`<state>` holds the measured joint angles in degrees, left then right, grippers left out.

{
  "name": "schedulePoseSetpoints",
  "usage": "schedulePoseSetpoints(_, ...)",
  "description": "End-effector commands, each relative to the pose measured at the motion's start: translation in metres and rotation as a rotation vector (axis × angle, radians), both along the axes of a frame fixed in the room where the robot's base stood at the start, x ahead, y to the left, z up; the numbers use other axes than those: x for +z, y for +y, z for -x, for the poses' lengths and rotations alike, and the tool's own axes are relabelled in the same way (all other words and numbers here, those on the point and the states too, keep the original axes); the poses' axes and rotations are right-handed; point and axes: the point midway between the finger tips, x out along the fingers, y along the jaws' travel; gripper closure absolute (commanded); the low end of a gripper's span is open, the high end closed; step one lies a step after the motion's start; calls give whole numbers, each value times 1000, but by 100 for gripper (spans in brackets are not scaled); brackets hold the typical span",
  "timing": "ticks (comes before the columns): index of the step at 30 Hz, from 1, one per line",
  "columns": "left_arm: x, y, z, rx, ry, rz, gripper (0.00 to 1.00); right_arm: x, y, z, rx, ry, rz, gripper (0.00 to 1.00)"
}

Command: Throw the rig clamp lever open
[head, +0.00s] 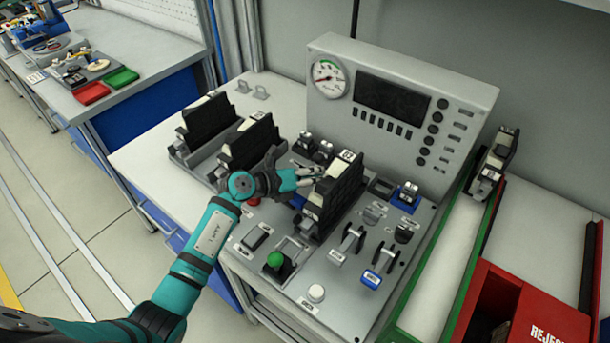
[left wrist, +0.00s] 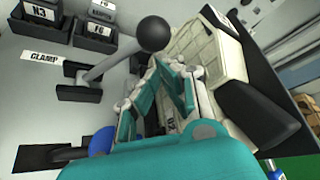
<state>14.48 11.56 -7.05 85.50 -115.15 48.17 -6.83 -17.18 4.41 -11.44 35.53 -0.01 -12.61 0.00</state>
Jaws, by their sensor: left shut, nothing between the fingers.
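The clamp lever shows in the left wrist view as a black ball knob (left wrist: 153,33) on a grey rod (left wrist: 108,66), beside a white CLAMP label (left wrist: 42,60). The rod slants from the panel up to the knob. My left gripper (head: 316,172) is shut and empty over the rig, just left of a black-and-white module (head: 335,192) standing in it. In the left wrist view its teal fingers (left wrist: 172,82) lie just below the knob; I cannot tell whether they touch it. In the head view I cannot make out the lever near the gripper. My right gripper is not in view.
The grey console (head: 400,100) with a dial gauge (head: 329,77) stands behind the rig. More black modules (head: 208,122) stand to the left. Switches and a green button (head: 275,259) cover the front panel. A red reject bin (head: 530,310) is at right.

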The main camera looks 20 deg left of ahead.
Motion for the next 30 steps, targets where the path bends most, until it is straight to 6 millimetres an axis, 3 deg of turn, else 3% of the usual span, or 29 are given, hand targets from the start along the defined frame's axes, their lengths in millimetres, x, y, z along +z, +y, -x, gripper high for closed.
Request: schedulePoseSetpoints(30,5,6,-5,2,35,89,100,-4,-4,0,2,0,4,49)
